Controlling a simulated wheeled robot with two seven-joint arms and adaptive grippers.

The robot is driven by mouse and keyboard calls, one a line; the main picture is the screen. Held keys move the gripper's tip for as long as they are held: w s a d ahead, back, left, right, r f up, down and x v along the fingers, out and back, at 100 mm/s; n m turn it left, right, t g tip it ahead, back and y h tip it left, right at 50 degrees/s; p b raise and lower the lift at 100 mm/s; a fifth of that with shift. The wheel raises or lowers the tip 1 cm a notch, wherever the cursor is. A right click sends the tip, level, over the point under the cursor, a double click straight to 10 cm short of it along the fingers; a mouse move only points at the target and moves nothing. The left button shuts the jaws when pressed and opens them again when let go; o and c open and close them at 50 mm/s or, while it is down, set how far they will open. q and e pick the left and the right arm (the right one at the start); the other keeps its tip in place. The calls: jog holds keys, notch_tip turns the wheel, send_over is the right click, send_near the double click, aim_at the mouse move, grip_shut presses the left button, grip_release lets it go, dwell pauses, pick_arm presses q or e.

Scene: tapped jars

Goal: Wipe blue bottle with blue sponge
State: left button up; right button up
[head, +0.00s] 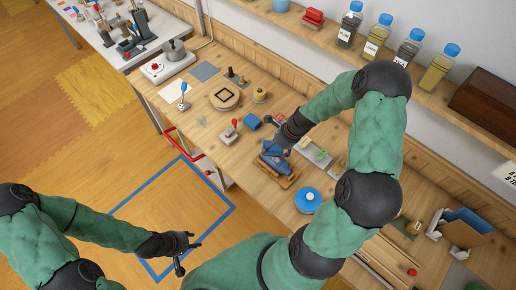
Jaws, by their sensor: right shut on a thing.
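My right gripper (281,142) is over the middle of the workbench, shut on a blue thing (272,160). The blue thing is low on a wooden base (284,182); the gripper partly hides it, and I cannot tell whether it is the bottle or the sponge. My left gripper (187,254) is open and empty, over the floor in front of the bench.
A round blue-topped thing (308,201) stands right of the wooden base. A red-handled tool (229,132) and a round wooden piece (224,96) are to the left. Several blue-capped jars (378,38) stand on the back shelf. The blue-taped floor area (170,215) is clear.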

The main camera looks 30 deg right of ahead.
aim_at(278, 155)
jog(key=shift+s+d+r+m, duration=0.2)
jog(key=shift+s+d+m, duration=0.15)
jog(key=shift+d+m, duration=0.15)
jog(key=shift+d, duration=0.2)
jog(key=shift+s+p, duration=0.1)
jog(key=shift+p, duration=0.2)
jog(key=shift+f+b, duration=2)
jog(key=shift+f, duration=0.65)
jog(key=shift+p, duration=0.4)
jog(key=shift+d, duration=0.1)
